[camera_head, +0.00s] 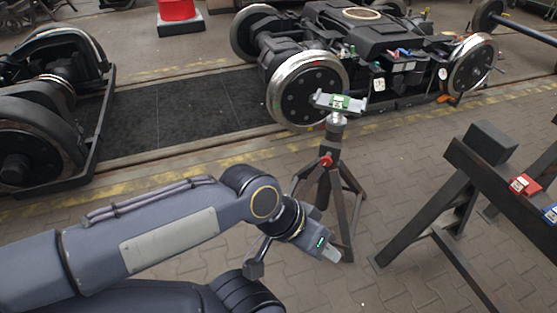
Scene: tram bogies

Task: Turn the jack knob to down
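The jack (334,150) is a dark tripod stand with a silver neck and a grey cradle (322,100) with a green part on top. A small red knob (326,161) sits on its column, below the neck. The knob's setting is too small to read. My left gripper (292,262) is in front of the jack's legs, below the knob in the picture and apart from it. Its two fingers are spread wide with nothing between them. My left gripper and wrist hide part of the jack's near legs. My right gripper is not in view.
A tram bogie (385,45) with large steel wheels stands behind the jack. Another bogie (60,90) stands at the left. A dark trestle (470,190) with red and blue items (524,185) is at the right. Paved floor (385,285) is open between jack and trestle.

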